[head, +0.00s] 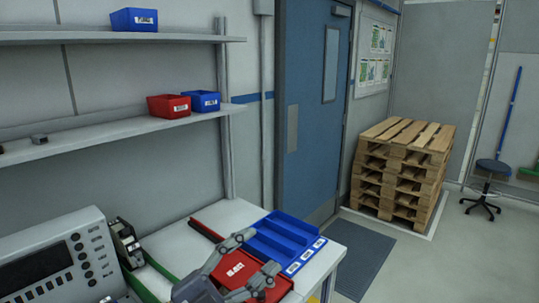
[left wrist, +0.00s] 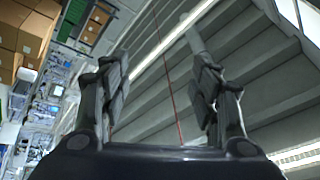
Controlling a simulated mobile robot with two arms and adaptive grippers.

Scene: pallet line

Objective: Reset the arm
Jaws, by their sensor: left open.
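My left gripper (head: 258,255) shows at the bottom of the head view, in front of the red tray on the workbench. Its two grey fingers are spread apart with nothing between them. In the left wrist view the same gripper (left wrist: 162,72) has its fingers wide apart. Behind them are a ribbed grey surface, like a ceiling, and a thin red line. My right gripper is in neither view.
The workbench (head: 225,215) holds a blue divided tray (head: 283,240), a red tray (head: 236,268) and a grey instrument (head: 50,262). Shelves above carry red (head: 169,106) and blue (head: 205,101) bins. A pallet stack (head: 400,165) and a stool (head: 492,168) stand right, with open floor nearby.

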